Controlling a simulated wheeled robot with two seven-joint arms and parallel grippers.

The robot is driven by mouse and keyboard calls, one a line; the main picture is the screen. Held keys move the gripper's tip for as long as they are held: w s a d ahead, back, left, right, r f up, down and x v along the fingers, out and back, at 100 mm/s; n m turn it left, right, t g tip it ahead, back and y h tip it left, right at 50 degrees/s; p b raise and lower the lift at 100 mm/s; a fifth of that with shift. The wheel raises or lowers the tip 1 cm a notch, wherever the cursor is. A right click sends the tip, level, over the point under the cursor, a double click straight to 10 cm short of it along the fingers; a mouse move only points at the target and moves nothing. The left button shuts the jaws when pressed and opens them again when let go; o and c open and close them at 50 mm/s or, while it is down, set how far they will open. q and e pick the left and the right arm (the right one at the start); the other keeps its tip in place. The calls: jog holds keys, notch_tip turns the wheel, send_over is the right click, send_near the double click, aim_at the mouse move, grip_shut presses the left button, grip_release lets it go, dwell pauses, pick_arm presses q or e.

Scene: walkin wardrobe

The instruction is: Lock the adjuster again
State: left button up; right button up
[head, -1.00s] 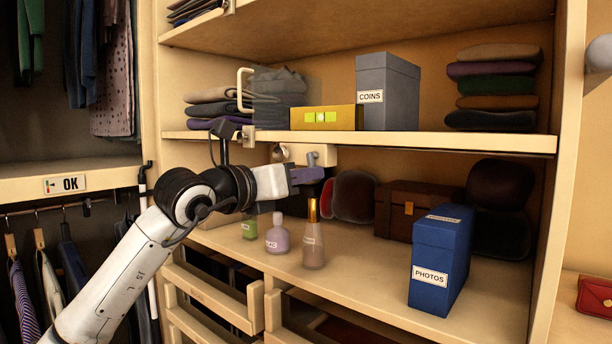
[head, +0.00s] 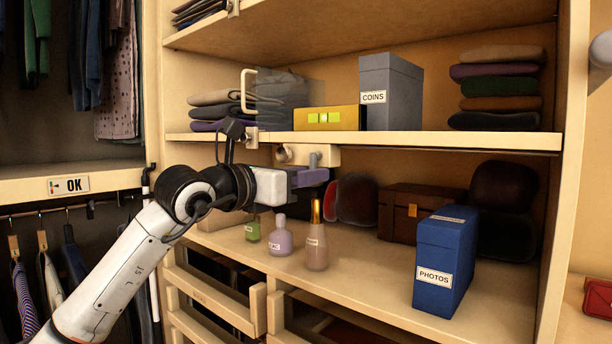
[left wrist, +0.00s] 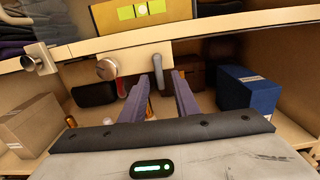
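The adjuster is a pale block (head: 328,156) under the front edge of the middle shelf. The left wrist view shows the same knob (left wrist: 106,69) and lever (left wrist: 158,62). My left gripper (head: 318,176) is just below and in front of the lever. My right gripper is out of view.
Bottles, including a tall gold-capped one (head: 316,240), stand on the lower shelf below my left gripper. A blue PHOTOS box (head: 444,262) stands to their right. The middle shelf (head: 430,140) is close above the gripper.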

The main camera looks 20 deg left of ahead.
pick_arm(q)
jog(key=b+v, duration=0.1)
jog(key=v, duration=0.9)
jog(key=shift+s+b, duration=0.15)
jog(key=shift+b, duration=0.2)
